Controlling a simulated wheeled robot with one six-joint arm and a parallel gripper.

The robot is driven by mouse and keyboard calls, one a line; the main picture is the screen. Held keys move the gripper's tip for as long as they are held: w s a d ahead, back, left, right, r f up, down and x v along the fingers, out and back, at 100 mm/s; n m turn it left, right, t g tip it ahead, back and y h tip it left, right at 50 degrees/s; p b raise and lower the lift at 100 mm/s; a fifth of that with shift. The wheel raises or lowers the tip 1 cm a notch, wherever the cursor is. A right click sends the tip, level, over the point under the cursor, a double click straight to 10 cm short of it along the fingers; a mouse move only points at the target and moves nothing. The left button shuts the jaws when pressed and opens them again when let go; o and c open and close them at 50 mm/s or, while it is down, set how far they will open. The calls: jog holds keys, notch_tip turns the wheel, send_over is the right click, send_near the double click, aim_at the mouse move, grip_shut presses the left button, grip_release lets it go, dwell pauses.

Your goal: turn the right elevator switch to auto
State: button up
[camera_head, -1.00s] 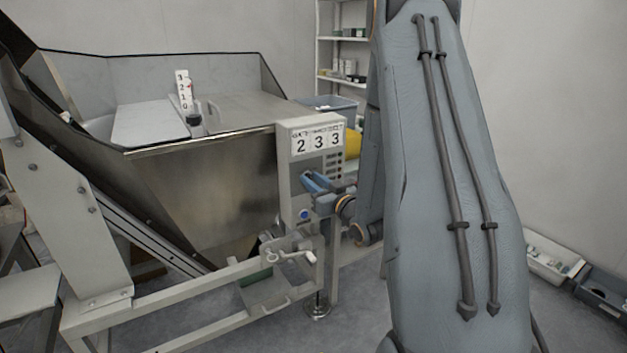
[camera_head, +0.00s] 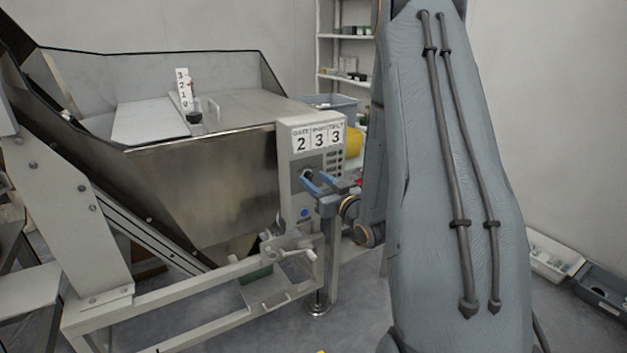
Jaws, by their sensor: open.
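The control box (camera_head: 284,150) with the number labels 2, 3, 3 stands at the right front corner of the metal hopper. A dark switch knob (camera_head: 306,173) shows on its face above a blue button (camera_head: 305,212). My gripper (camera_head: 308,180) has blue fingers and is open, with its tips close in front of the knob. I cannot tell whether the fingers touch the knob or which position it points to. My wrist and arm hide part of the box's right side.
A metal hopper (camera_head: 205,175) fills the left, with a 0–3 level scale (camera_head: 183,90) on top. A crank handle (camera_head: 290,252) sits below the box. Shelves (camera_head: 342,50) and a grey bin (camera_head: 330,103) stand behind. Trays (camera_head: 552,256) lie on the floor at right.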

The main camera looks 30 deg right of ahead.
jog(key=s, duration=0.6)
jog(key=shift+s, duration=0.25)
jog(key=shift+w, duration=0.1)
jog(key=s+a+g+h+p, duration=0.1)
jog(key=s+a+g+p, duration=0.2)
jog(key=a+g+p, duration=0.35)
jog(key=s+a+r+g+p, duration=0.1)
jog(key=s+a+r+g, duration=0.2)
jog(key=s, duration=0.8)
jog(key=s+a+r+g+p, duration=0.2)
jog(key=s+a+r+g, duration=0.1)
jog(key=s+a+g, duration=0.5)
jog(key=s+a, duration=0.3)
jog(key=shift+r, duration=0.2)
jog(key=shift+s+g, duration=0.1)
jog(key=shift+g, duration=0.15)
